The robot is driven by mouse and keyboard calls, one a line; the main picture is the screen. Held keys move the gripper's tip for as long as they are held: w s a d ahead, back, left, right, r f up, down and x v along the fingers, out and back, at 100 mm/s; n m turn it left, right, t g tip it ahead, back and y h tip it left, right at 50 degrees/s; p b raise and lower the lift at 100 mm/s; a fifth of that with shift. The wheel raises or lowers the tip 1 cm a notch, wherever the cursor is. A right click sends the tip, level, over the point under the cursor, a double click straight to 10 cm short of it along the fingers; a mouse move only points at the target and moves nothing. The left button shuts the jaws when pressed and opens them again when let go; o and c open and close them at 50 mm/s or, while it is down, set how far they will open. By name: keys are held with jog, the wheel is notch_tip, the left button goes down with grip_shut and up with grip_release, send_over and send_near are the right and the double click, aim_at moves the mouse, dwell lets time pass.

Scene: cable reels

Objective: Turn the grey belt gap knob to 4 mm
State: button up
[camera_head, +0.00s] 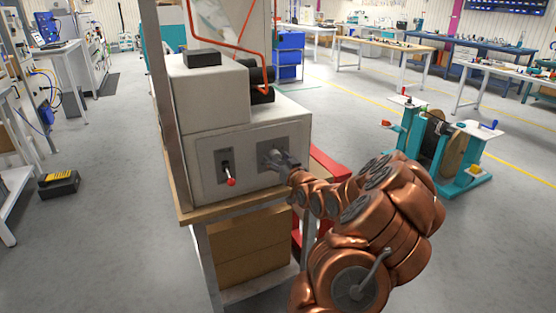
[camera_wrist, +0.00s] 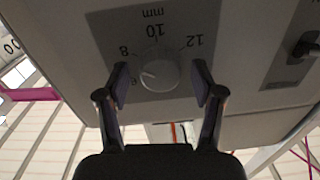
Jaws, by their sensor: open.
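The grey knob (camera_wrist: 158,72) sits on a grey dial plate on the front of the pale machine (camera_wrist: 60,30). The dial appears upside down in the wrist view, with "mm", 8, 10 and 12 readable and a partly covered number, seemingly 6, at lower left. The knob's pale mark points left and slightly down, toward that number. My gripper (camera_wrist: 160,82) is open, one finger on each side of the knob, with visible gaps. In the head view, my gripper (camera_head: 278,160) is at the right-hand plate and hides the knob.
A red-tipped lever (camera_head: 230,181) sits on the machine front, left of my gripper. The machine stands on a wooden-topped bench (camera_head: 212,213) with cardboard boxes (camera_head: 250,247) below. A teal reel stand (camera_head: 410,135) is to the right on open floor.

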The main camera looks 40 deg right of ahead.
jog(key=c, duration=1.1)
jog(key=shift+c, duration=0.2)
jog(key=shift+f+b, duration=0.2)
jog(key=shift+b, duration=0.5)
